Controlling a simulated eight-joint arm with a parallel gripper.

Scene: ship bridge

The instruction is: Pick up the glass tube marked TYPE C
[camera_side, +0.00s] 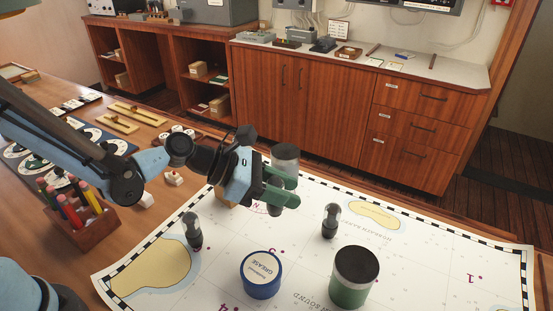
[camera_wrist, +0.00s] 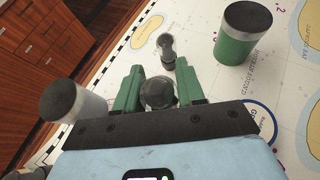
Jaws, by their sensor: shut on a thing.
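My gripper (camera_side: 282,188) is low over the chart, its green fingers closed around a glass tube. In the wrist view, my gripper (camera_wrist: 158,88) has this tube (camera_wrist: 158,93) between its fingers, seen from above as a clear, dark round end. The fingers hide it in the side view, and I cannot read a marking on it. A second glass tube with a dark base (camera_side: 330,221) stands to the right; it also shows in the wrist view (camera_wrist: 168,50). A third tube (camera_side: 193,231) stands to the left. No type mark is readable on either.
A grey jar with a dark lid (camera_side: 285,157) is close behind the fingers. A blue grease tin (camera_side: 262,274) and a green jar (camera_side: 354,278) stand in front on the chart (camera_side: 440,250). A wooden pencil holder (camera_side: 85,222) is at the left.

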